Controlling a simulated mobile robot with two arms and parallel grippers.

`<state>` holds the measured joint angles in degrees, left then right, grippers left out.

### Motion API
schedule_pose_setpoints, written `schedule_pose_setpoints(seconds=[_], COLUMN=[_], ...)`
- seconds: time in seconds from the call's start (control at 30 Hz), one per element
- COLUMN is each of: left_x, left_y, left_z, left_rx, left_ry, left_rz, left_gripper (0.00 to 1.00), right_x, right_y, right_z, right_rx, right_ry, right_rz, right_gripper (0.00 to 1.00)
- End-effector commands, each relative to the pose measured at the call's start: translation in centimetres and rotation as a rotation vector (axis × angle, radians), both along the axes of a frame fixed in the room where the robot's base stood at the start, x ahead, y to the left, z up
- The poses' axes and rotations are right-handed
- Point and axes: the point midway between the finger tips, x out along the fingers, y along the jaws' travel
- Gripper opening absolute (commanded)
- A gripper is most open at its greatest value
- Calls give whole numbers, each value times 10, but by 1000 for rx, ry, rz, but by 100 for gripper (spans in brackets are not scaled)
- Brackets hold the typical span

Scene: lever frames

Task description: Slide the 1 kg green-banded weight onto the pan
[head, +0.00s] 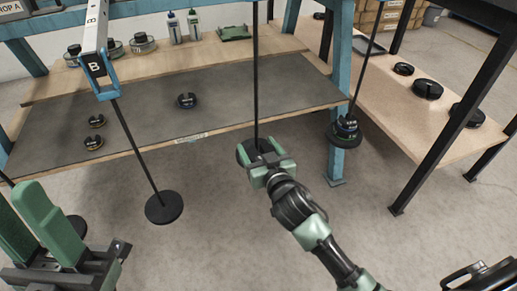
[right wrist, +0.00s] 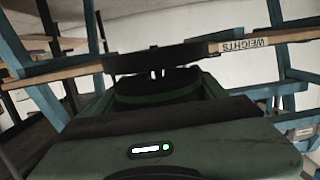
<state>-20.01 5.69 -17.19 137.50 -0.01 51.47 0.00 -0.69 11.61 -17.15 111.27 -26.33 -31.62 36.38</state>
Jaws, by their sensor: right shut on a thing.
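My right gripper (head: 268,163) is shut on a dark round weight with a green band, seen in the right wrist view (right wrist: 155,98). It is at the lower end of the middle hanging rod (head: 256,80). A dark disc (head: 242,154) shows beside the fingers there; I cannot tell whether it is the pan or the weight, or whether they touch. In the right wrist view a dark flat disc (right wrist: 150,58) shows just beyond the weight. Another rod, under the arm marked B, ends in a bare dark pan (head: 164,207). My left gripper (head: 30,225) is open and empty at lower left.
The bench (head: 225,120) holds loose weights, including a blue-banded one (head: 187,100), and bottles (head: 193,25) at the back. A right-hand rod carries stacked weights (head: 345,130) near a blue post. More dark weights (head: 427,89) lie on the right table. Floor between is clear.

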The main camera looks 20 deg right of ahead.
Motion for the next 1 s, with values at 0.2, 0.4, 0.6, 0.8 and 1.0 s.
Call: schedule_pose_setpoints(seconds=[0.2, 0.4, 0.6, 0.8, 1.0], left_x=[0, 0, 0, 0, 0], left_y=[0, 0, 0, 0, 0], left_z=[2, 2, 3, 1, 0], left_rx=[0, 0, 0, 1, 0], left_ry=[-5, -6, -6, 2, 7], left_rz=[0, 1, 0, 0, -1], left_gripper=[36, 36, 36, 36, 36], right_x=[7, 12, 17, 19, 19], right_y=[0, 0, 0, 1, 1], right_z=[5, 5, 5, 5, 5], right_rx=[1, 0, 0, 0, 1], right_ry=[-10, -10, -10, -10, -10], right_rz=[1, 1, 1, 1, 1], right_gripper=[0, 0, 0, 0, 0])
